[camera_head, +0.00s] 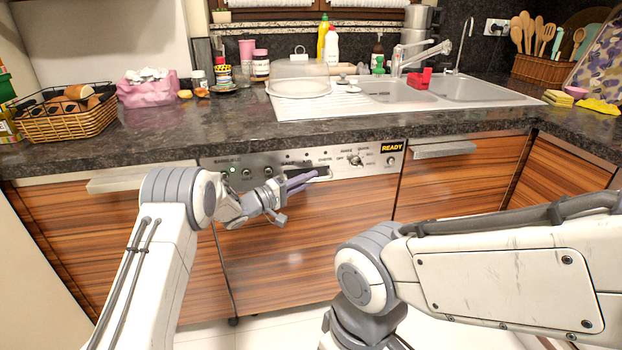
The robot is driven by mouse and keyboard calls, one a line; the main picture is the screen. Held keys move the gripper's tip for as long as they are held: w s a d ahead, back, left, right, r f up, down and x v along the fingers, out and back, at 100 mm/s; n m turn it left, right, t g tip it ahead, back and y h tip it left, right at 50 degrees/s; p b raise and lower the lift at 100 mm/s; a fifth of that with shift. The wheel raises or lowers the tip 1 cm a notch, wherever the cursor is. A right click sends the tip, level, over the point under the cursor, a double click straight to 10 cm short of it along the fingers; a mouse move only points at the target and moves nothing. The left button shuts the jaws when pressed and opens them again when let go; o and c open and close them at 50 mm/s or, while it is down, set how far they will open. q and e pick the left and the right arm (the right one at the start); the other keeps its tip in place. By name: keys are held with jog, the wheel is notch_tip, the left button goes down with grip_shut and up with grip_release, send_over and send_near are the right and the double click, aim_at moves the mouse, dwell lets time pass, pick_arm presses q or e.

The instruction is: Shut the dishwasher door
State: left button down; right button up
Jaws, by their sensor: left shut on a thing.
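The dishwasher (290,245) stands under the counter. Its door has a wood-grain front and a silver control panel (240,161) with knobs and a "READY" label. The door is upright and looks about flush with the cabinets; I cannot tell if a small gap is left. A dark handle recess (318,171) sits in the panel. My left gripper (303,183) is at this handle, its purple fingers close together and shut on the door's handle edge, which the fingers partly hide. My right arm crosses the lower right, and its gripper is out of view.
Above is a dark stone counter (200,130) with a wire basket (65,115), a pink bag (147,90), a steel sink (465,88) and bottles. Wooden cabinets (460,180) with bar handles flank the dishwasher. A pale tiled floor (270,328) shows below the door.

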pick_arm(q)
jog(key=shift+a, duration=0.25)
jog(key=c, duration=0.8)
grip_release()
jog(key=shift+c, duration=0.2)
jog(key=shift+d, duration=0.2)
jog(key=p+v, duration=0.1)
jog(key=v, duration=0.9)
jog(key=shift+a+p, duration=0.15)
jog(key=shift+p, duration=0.15)
jog(key=shift+s, duration=0.1)
